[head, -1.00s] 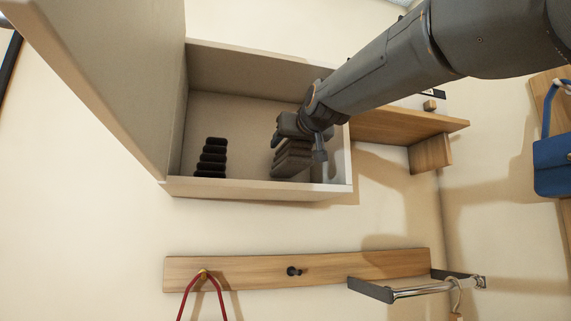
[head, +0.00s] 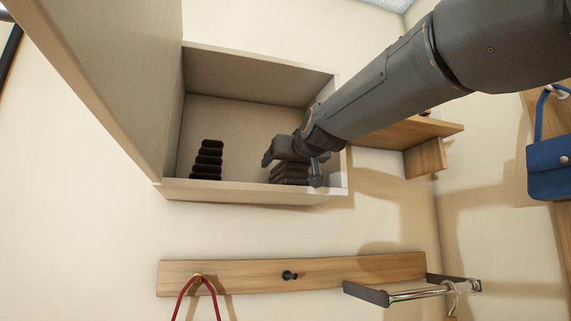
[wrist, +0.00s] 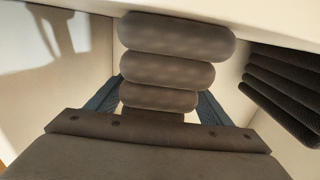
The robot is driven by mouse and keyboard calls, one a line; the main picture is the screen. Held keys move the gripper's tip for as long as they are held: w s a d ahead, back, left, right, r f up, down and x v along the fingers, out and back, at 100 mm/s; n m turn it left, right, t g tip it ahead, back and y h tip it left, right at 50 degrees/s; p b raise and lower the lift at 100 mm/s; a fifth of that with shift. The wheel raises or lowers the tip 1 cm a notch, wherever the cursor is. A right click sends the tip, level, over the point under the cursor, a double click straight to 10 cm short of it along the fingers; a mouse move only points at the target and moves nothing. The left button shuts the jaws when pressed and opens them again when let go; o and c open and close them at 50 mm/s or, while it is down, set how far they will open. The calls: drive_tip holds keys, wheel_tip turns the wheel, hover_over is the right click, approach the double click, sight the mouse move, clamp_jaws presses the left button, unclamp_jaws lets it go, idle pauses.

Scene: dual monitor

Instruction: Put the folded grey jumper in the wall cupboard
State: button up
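The folded grey jumper (head: 289,172) is a brown-grey stack of rounded folds inside the right part of the wall cupboard (head: 255,195). My gripper (head: 293,166) reaches in from the right with a finger on each side of the jumper. In the wrist view the jumper (wrist: 170,68) sits between the two bluish fingers (wrist: 160,105), which appear to touch its sides. The jumper looks level and low in the cupboard. Whether its underside touches the floor is hidden by the front lip. The cupboard is open, its door (head: 95,70) swung out to the left.
A black folded stack (head: 208,160) stands in the cupboard's left part, apart from the jumper; it also shows in the wrist view (wrist: 285,95). A wooden shelf (head: 400,135) adjoins the right. Below are a hook rail (head: 240,277) and a metal bar (head: 415,293).

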sight(286, 172)
drive_tip(key=shift+r, duration=0.1)
drive_tip(key=shift+s+r, duration=0.1)
drive_tip(key=shift+s, duration=0.1)
drive_tip(key=b+v, duration=0.2)
drive_tip(key=v, duration=0.7)
drive_tip(key=shift+b, duration=0.3)
drive_tip(key=shift+w+a+f+b, duration=0.15)
drive_tip(key=shift+w+f+b, duration=0.05)
drive_tip(key=shift+b, duration=0.85)
drive_tip(key=b, duration=0.2)
drive_tip(key=shift+s+r+b, duration=0.1)
drive_tip(key=shift+s+b, duration=0.2)
drive_tip(key=shift+b, duration=0.1)
drive_tip(key=shift+s+b, duration=0.2)
drive_tip(key=shift+b, duration=0.65)
drive_tip(key=shift+s+b, duration=0.15)
drive_tip(key=shift+b, duration=0.35)
drive_tip(key=b, duration=0.2)
drive_tip(key=shift+s+d+b, duration=0.25)
drive_tip(key=shift+s+b, duration=0.1)
drive_tip(key=shift+b, duration=0.05)
drive_tip(key=shift+s+d+b, duration=0.25)
drive_tip(key=shift+s+b, duration=0.15)
drive_tip(key=shift+b, duration=0.55)
